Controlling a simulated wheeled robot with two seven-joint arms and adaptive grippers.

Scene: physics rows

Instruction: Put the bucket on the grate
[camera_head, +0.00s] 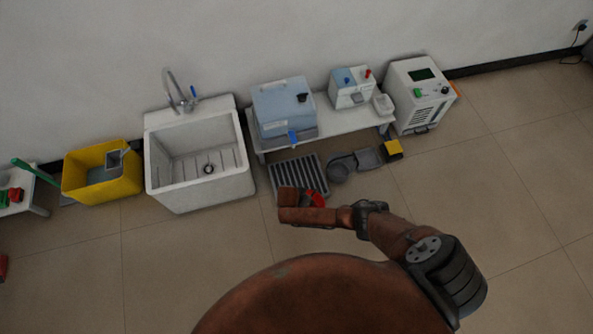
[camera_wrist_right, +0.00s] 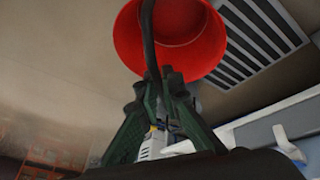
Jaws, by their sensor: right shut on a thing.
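A red bucket (camera_wrist_right: 170,45) hangs by its dark handle from my right gripper (camera_wrist_right: 160,82), which is shut on the handle. In the head view only a strip of the bucket (camera_head: 318,199) shows, because my right arm covers the rest. The grate (camera_head: 299,176) is a dark slatted rectangle on the floor in front of the low bench. In the wrist view the grate (camera_wrist_right: 255,45) lies beyond and to the right of the bucket, partly covered by it. I cannot tell the bucket's height above the floor. My left gripper is not in view.
A white sink (camera_head: 202,185) and a yellow tub (camera_head: 100,182) stand left of the grate. Behind it is a low bench (camera_head: 345,122) with a blue tank (camera_head: 280,110). Dark grey pans (camera_head: 368,158) and a yellow block (camera_head: 393,148) lie to its right. Open floor lies in front.

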